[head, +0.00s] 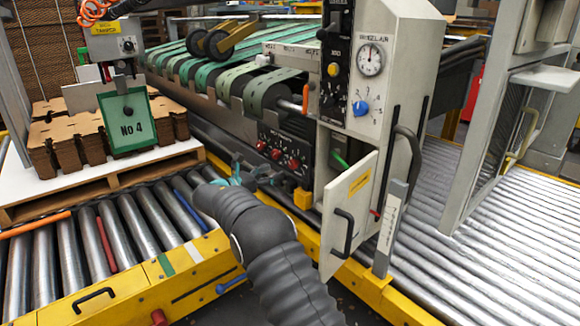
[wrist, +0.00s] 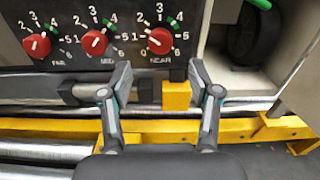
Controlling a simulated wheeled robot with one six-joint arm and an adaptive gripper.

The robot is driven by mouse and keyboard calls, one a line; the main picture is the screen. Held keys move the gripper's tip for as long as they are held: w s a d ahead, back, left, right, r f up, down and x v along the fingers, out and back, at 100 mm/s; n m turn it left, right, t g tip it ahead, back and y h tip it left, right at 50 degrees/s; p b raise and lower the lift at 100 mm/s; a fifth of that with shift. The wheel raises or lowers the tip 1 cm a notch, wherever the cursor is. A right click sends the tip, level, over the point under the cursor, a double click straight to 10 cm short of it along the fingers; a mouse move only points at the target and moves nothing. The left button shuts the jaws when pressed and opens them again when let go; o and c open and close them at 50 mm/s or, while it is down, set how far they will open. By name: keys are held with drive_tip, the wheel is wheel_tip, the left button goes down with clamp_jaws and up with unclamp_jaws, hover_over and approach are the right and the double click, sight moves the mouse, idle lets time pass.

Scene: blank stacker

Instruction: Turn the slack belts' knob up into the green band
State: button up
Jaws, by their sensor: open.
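A dark panel (head: 271,137) on the machine's side carries three red knobs with numbered dials. In the wrist view they are the FAR knob (wrist: 37,46), the MID knob (wrist: 94,43) and the NEAR knob (wrist: 160,41). Green belts (head: 270,88) run across the machine top; I cannot tell which are slack.
A yellow block (wrist: 176,96) and yellow rail (wrist: 150,128) lie below the panel. An open cabinet door (head: 349,215) with a black handle stands right of my arm. A pallet (head: 100,180) with cardboard stands left. Rollers (head: 490,245) extend right.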

sight(291, 165)
drive_tip(key=x, duration=0.8)
drive_tip(key=c, duration=1.2)
